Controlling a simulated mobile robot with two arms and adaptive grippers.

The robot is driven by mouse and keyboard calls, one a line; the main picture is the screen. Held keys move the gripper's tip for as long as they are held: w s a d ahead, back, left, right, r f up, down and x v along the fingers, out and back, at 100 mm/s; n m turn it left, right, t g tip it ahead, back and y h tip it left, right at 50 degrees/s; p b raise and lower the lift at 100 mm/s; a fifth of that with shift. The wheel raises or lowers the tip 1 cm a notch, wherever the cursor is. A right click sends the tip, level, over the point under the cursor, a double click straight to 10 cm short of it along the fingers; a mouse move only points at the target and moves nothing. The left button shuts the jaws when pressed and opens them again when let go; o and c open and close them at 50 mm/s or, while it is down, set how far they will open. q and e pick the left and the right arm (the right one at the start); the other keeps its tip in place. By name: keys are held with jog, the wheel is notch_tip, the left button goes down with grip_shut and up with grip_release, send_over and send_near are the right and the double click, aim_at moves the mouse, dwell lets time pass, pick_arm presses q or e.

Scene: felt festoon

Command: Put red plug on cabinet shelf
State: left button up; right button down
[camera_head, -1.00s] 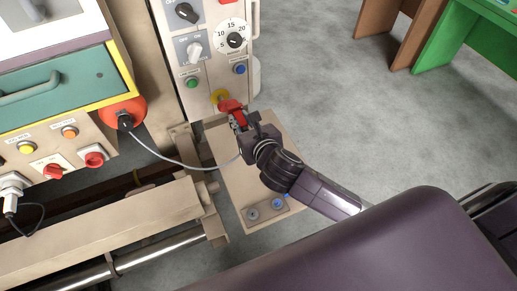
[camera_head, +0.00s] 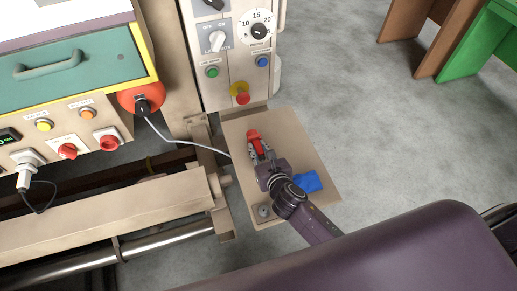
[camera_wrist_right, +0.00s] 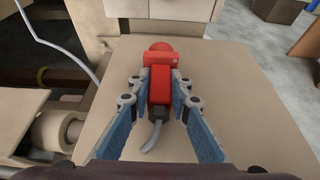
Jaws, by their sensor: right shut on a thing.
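The red plug (camera_head: 254,138) is held between the fingers of my right gripper (camera_head: 262,155), over the beige cabinet shelf (camera_head: 295,143). In the right wrist view, the red plug (camera_wrist_right: 159,85) lies between the two blue-padded fingers of the gripper (camera_wrist_right: 160,100), with a short grey cable end pointing toward the camera. The shelf (camera_wrist_right: 235,85) spreads out beneath it. I cannot tell whether the plug touches the shelf. My left gripper is not in view.
A blue item (camera_head: 307,181) lies on the shelf beside my right gripper, and a round grey piece (camera_head: 264,211) is near its front edge. The control panel (camera_head: 233,50) with a red button (camera_head: 242,97) stands behind. A grey cable (camera_head: 180,140) runs on the left.

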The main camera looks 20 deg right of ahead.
jog(key=shift+f, duration=0.15)
jog(key=c, duration=1.8)
grip_release()
jog(key=shift+o, duration=0.2)
